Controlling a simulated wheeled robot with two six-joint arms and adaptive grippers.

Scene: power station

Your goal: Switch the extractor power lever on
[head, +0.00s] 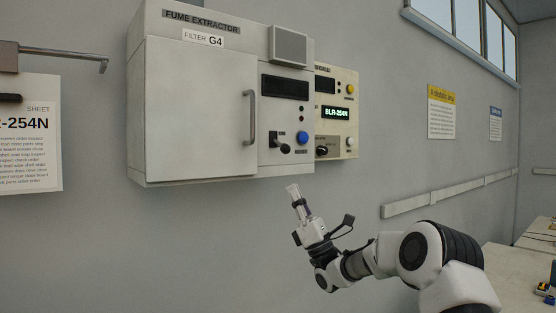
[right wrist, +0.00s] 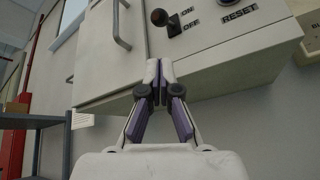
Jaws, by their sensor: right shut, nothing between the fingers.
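The fume extractor (head: 195,110) is a pale wall cabinet with a large door. Its power lever (head: 285,148) is a small dark-knobbed lever low on the right-hand panel. My right gripper (head: 294,190) is shut and empty, below the cabinet's lower edge and apart from the lever. In the right wrist view its closed fingertips (right wrist: 159,68) lie below the lever. My left gripper is not in view.
A blue reset button (head: 302,138) is right of the lever, and a door handle (head: 249,118) is left. A cream panel (head: 346,112) with a display and knob adjoins on the right. A shelf (right wrist: 40,122) stands at left in the right wrist view.

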